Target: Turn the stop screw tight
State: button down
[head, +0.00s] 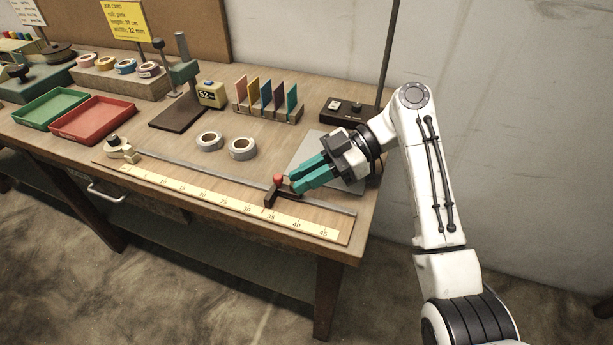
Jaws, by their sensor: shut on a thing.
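The stop (270,199) is a small dark block on the metal rail, beside the ruler near the 35 mark. Its screw has a red knob (279,178) on top. My gripper (288,183) has teal fingers and reaches in from the right. Its fingertips are shut at the red knob, and they hide part of the knob's right side. The ruler (190,189) runs along the table's front edge, with marks up to 45. How tight the screw sits cannot be seen.
A tape dispenser (121,148) stands at the rail's left end. Two grey tape rolls (242,149) lie behind the rail. A grey plate (308,150) lies under my gripper. Red (94,121) and green (51,107) trays are at the left. A dark post (388,55) rises behind my arm.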

jog(key=shift+f, duration=0.15)
jog(key=c, duration=1.1)
grip_release()
jog(key=shift+d, duration=0.1)
jog(key=v, duration=1)
jog(key=shift+w+d+r, duration=0.2)
jog(key=shift+d+r, duration=0.05)
